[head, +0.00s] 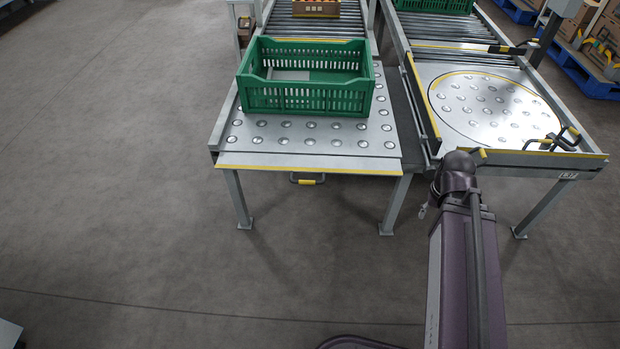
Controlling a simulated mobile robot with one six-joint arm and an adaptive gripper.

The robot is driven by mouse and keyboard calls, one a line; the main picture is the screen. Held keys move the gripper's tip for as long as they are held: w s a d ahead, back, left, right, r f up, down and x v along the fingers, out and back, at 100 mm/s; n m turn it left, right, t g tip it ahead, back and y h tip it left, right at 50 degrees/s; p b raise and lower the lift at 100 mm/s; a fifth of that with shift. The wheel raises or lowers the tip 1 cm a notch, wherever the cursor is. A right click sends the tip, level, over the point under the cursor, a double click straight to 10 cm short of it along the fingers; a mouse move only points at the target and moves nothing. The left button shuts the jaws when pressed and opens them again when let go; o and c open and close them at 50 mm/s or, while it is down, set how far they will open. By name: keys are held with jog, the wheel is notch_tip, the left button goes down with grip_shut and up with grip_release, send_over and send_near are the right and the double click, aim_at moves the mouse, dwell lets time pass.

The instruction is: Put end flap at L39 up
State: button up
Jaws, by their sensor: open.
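The left conveyor line ends in a ball-transfer table (225,137). Along its near edge is an end flap (300,161) with a yellow edge strip. The flap does not stand above the tabletop; it looks folded down. A black and yellow handle (307,178) shows just below it. No L39 label is readable, so I cannot confirm which line this is. A green crate (305,98) sits on the table, behind the flap and apart from it. My purple arm rises at the lower right, but my gripper does not show.
The right line ends in a round turntable (495,108). Its front rail (520,155) carries a black and yellow handle (562,138) and a small label (569,176) that is hard to read. A narrow gap separates the tables. The floor (110,200) at left and in front is clear.

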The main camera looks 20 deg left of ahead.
jog(key=shift+d, duration=0.25)
jog(key=w+a+f+n+t+y+b, duration=0.1)
jog(key=w+a+n+y+b, duration=0.1)
jog(key=a+n+y+b, duration=0.5)
jog(key=w+a+f+n+t+y+b, duration=0.1)
jog(key=w+a+n+y+b, duration=0.2)
jog(key=a+n+y+b, duration=0.5)
jog(key=shift+a+f+n+b, duration=0.2)
jog(key=shift+a+n+b, duration=0.9)
jog(key=shift+a+n, duration=3.9)
jog(key=d+n, duration=0.3)
jog(key=shift+y, duration=0.3)
